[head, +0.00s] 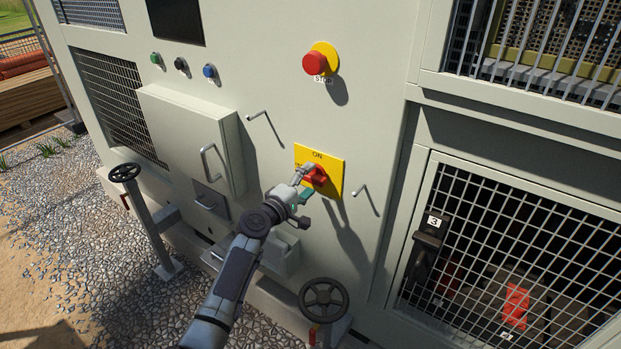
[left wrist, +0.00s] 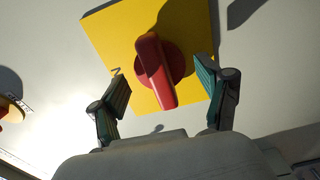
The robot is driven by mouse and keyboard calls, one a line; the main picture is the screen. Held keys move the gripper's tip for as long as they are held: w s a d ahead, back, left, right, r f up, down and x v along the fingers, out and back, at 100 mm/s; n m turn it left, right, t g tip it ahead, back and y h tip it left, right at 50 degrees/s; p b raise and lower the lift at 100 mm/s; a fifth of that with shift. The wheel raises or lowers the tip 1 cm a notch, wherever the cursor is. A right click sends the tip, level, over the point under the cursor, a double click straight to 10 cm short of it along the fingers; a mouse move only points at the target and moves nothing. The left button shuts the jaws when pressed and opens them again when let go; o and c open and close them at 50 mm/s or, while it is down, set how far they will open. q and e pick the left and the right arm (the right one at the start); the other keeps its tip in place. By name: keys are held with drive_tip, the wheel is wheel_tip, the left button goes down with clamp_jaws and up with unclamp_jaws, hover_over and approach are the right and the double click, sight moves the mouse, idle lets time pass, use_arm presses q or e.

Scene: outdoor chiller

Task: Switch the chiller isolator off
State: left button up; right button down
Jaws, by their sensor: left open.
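The chiller isolator is a red rotary handle (head: 318,175) on a yellow plate (head: 333,163) marked ON at the top, on the grey cabinet front. In the left wrist view the red handle (left wrist: 157,72) stands out from the yellow plate (left wrist: 112,38). My left gripper (head: 304,182) is at the handle in the head view. In the left wrist view the left gripper (left wrist: 160,92) is open, with one green-padded finger on each side of the handle and gaps to both. The gripper partly covers the handle and plate in the head view. My right gripper is not in view.
A red stop button (head: 315,64) sits above the isolator. A grey box with a handle (head: 190,135) juts out at left. Handwheels stand at left (head: 124,173) and below (head: 324,299). A mesh door (head: 510,260) is at right.

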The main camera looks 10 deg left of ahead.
use_arm(q)
drive_tip(key=shift+s+a+p, duration=0.15)
drive_tip(key=shift+s+p, duration=0.15)
drive_tip(key=shift+s, duration=0.15)
drive_tip(key=p+v, duration=0.1)
drive_tip(key=v, duration=0.5)
